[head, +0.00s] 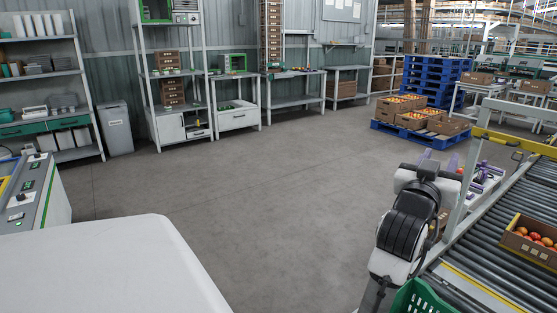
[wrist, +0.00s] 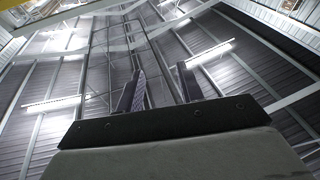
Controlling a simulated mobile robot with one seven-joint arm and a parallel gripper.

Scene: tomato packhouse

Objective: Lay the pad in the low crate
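No pad can be made out in either view. A green crate (head: 425,299) shows at the bottom edge of the head view, partly cut off and partly behind my arm; I cannot tell whether it is the low crate. My gripper (wrist: 160,72) shows in the wrist view with its two dark fingers apart and nothing between them. It points up toward the roof beams and lamps, away from any work surface.
A roller conveyor (head: 484,262) runs along the right, carrying a cardboard box of tomatoes (head: 518,248). Blue pallets (head: 432,78) and tomato boxes stand behind. Shelves and benches (head: 294,99) line the back wall. A control console (head: 45,203) stands left. The middle floor is clear.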

